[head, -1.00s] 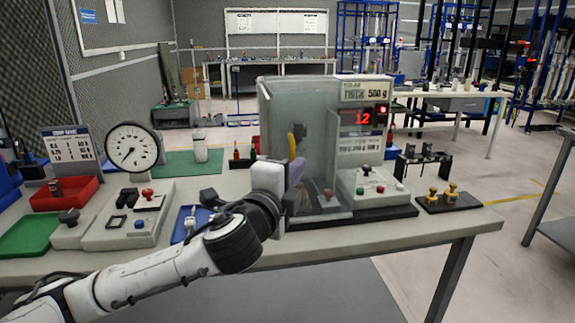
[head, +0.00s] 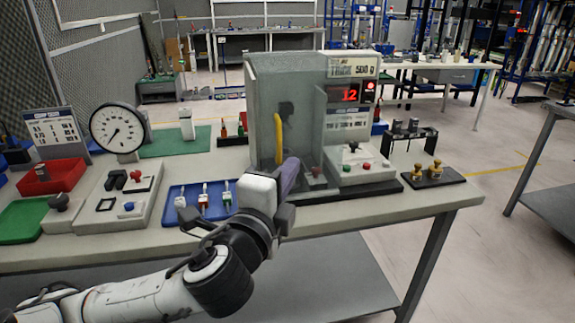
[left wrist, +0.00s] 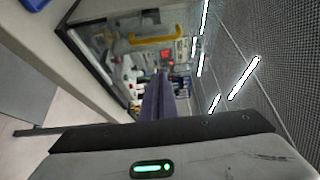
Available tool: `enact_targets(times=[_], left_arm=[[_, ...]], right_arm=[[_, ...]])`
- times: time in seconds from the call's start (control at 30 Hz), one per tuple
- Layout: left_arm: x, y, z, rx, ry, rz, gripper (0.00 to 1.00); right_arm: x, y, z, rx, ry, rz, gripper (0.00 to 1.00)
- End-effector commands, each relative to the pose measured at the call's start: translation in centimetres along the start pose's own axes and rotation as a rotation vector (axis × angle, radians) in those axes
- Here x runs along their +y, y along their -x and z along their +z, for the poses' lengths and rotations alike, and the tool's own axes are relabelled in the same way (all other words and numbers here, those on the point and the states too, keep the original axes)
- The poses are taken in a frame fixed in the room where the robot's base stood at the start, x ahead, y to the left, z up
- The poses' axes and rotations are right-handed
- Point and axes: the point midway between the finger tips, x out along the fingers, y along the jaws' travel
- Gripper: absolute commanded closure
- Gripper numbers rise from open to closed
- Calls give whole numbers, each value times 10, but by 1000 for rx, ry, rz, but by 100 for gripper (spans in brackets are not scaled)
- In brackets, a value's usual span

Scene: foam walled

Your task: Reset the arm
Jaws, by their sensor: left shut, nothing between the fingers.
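My left gripper (head: 289,176), with purple fingers, is in front of the clear-walled enclosure (head: 262,85) on the bench. Its fingers are shut and hold nothing. The yellow handle (head: 279,138) of the enclosure stands upright just above and behind the fingers. In the left wrist view, the shut purple fingers (left wrist: 160,97) point toward the enclosure, and the yellow handle (left wrist: 158,39) shows above them. I cannot tell whether the fingers touch the enclosure. My right gripper is not in view.
A blue tray (head: 186,217) with small coloured items lies left of my wrist. A dial gauge (head: 117,130), a red bin (head: 52,178) and a grey switch box (head: 112,208) stand farther left. A red-digit display (head: 350,95) is right of the enclosure.

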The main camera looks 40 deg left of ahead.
Motion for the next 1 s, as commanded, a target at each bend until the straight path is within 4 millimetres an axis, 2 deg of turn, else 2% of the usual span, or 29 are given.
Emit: enact_targets(times=[0.03, 0.1, 0.43, 0.5, 0.57, 0.67, 0.77, 0.8, 0.87, 0.9, 1.0], left_arm=[[-5, 4, -1, 2, -2, 5, 100], [-4, 8, -1, 3, -1, 4, 100], [-1, 14, -1, 6, 0, -1, 100], [4, 13, -2, 10, 7, 11, 100], [17, 12, -6, 20, 26, 43, 100], [61, 11, -17, 54, 99, 149, 100], [130, 19, -33, 90, 231, 315, 100], [160, 26, -39, 99, 299, 388, 100], [204, 41, -48, 103, 412, 494, 100], [232, 53, -53, 98, 492, 565, 100], [299, 91, -62, 56, 709, 725, 100]], right_arm=[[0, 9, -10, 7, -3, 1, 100], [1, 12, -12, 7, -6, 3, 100], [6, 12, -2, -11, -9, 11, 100], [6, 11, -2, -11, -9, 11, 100], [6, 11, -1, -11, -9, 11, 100], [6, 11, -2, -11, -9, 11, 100], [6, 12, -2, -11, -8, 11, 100], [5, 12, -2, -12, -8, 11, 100], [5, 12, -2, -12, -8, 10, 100], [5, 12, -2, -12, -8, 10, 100], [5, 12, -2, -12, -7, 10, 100]])
